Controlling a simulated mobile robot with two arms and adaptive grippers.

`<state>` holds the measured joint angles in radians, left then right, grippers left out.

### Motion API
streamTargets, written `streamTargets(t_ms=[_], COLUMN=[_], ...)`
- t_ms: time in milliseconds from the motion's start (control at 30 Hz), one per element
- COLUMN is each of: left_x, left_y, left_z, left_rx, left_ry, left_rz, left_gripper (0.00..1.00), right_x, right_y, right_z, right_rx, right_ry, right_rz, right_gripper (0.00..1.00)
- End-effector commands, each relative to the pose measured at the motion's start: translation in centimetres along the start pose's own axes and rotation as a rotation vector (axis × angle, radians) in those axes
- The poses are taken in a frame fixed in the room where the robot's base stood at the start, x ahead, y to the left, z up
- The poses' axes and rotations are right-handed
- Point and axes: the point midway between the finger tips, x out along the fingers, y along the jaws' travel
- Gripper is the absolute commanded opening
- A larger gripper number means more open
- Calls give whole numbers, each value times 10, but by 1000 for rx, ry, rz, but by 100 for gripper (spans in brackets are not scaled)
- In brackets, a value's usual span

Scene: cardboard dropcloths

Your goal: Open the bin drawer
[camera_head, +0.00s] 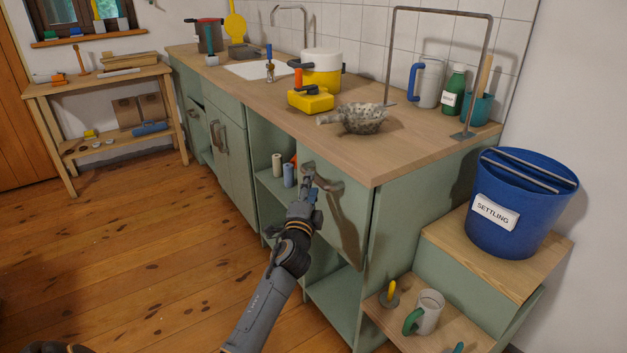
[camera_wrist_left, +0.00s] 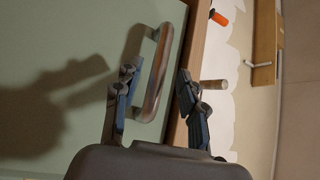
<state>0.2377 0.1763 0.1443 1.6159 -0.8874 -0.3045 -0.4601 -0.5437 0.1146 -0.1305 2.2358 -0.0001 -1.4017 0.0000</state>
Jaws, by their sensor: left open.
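The bin drawer has a plain sage-green front (camera_head: 348,238) at the near right end of the counter, and it looks flush under the worktop. Its metal bow handle (camera_head: 328,184) is near the top of the front. My left gripper (camera_head: 309,183) is at this handle. In the left wrist view the handle (camera_wrist_left: 158,75) stands between the two spread fingers of my left gripper (camera_wrist_left: 156,88); I see no firm contact on either side. The drawer's inside is hidden. My right gripper is not in view.
An open shelf with rolls (camera_head: 288,173) is left of the drawer. A blue settling bucket (camera_head: 520,205) stands on a step at right, with a mug (camera_head: 428,311) on the lower step. The worktop (camera_head: 395,158) holds several items. The wooden floor (camera_head: 150,265) at left is clear.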

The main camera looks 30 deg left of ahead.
Motion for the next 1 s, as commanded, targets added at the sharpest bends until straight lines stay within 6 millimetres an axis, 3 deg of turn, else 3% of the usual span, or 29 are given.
streamTargets(t_ms=[100,233,633,833,1000], left_x=[21,34,41,41,41], left_y=[0,1,1,1,1], left_z=[0,0,0,0,0], left_rx=[1,1,0,0,0], left_ry=[0,0,0,0,0], left_rz=[-1,0,1,1,1], left_gripper=[41,41,41,2,0], right_x=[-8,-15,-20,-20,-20], right_y=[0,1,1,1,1], right_z=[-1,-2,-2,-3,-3], right_rx=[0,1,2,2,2], right_ry=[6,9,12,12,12], right_rz=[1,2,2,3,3], right_gripper=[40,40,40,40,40])
